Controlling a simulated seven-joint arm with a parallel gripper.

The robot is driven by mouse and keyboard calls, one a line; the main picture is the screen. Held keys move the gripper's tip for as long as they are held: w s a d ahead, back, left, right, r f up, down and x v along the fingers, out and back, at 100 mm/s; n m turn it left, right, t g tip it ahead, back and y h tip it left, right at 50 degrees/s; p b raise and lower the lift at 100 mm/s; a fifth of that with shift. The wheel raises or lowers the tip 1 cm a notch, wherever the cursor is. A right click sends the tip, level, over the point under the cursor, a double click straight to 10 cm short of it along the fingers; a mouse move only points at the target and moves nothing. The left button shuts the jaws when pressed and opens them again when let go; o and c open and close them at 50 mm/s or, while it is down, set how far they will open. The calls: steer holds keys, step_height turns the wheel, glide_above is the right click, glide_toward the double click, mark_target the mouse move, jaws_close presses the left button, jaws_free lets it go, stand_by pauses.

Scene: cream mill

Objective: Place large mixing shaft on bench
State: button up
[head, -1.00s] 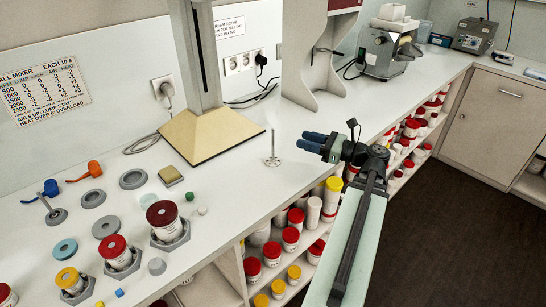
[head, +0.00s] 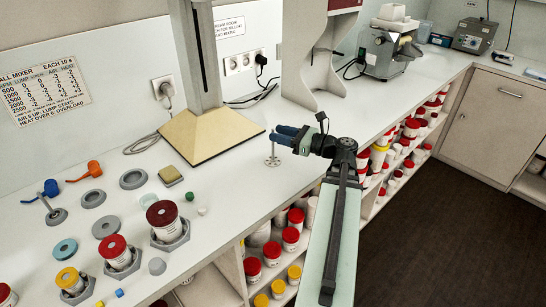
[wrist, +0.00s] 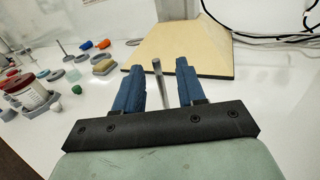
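A thin metal mixing shaft with a small round foot (head: 272,161) stands upright on the white bench (head: 245,185). My gripper (head: 279,134) is at its upper part, with the blue fingers open. In the wrist view the shaft's rod (wrist: 158,80) shows in the gap between the two fingertips (wrist: 157,72), with space on either side. Its foot is hidden there. A second shaft with a grey disc foot (head: 57,215) stands tilted at the bench's left; it also shows in the wrist view (wrist: 66,53). I cannot tell for certain which shaft is the large one.
A mixer stand with a tan base (head: 210,137) stands behind the shaft. Jars in grey holders (head: 165,222), grey rings (head: 132,179) and blue and orange tools (head: 88,170) lie left. Shelves of jars (head: 290,240) lie below the front edge.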

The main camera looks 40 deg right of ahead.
steer(key=shift+x, duration=2.3)
steer(key=shift+s+a+f, duration=0.1)
steer(key=shift+f, duration=0.05)
jaws_close()
